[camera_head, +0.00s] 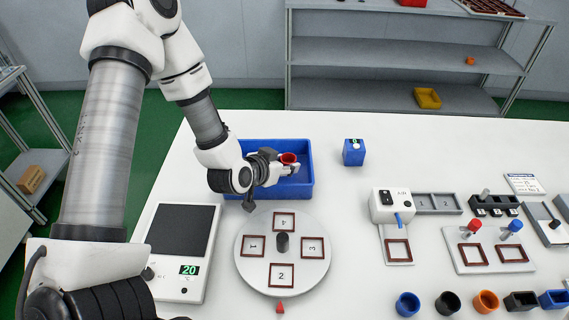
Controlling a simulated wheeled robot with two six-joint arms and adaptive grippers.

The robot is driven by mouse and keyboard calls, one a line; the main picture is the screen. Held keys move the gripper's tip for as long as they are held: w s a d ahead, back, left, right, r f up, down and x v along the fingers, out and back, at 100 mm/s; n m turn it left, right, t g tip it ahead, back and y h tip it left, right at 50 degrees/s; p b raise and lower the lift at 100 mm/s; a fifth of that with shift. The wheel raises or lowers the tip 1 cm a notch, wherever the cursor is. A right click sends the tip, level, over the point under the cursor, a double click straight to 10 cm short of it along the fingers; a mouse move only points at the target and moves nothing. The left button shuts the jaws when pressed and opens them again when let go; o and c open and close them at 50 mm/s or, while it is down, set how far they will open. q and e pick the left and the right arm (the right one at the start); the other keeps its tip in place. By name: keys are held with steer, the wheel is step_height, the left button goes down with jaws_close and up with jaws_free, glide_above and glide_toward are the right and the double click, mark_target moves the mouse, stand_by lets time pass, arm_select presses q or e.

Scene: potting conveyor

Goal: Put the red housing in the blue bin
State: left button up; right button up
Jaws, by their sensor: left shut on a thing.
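The red housing (288,158) is a small round red cup, held by my left gripper (290,167). My left gripper reaches in from the left and is shut on the housing. The blue bin (309,190) is an open rectangular tray on the white table, behind the round turntable. The housing and fingertips show over the inside of the bin; how high the housing is above its floor I cannot tell. My left wrist covers the bin's left part. My right gripper is not in view.
A blue block (354,153) stands right of the bin. Several coloured cups, including an orange one (485,301), line the front right. A dispenser (392,206) and fixtures stand at right.

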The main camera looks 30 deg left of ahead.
arm_select(q)
steer(key=shift+s+a+f, duration=0.1)
steer(key=shift+f, duration=0.1)
steer(key=shift+f+b, duration=0.45)
steer(key=o, duration=0.9)
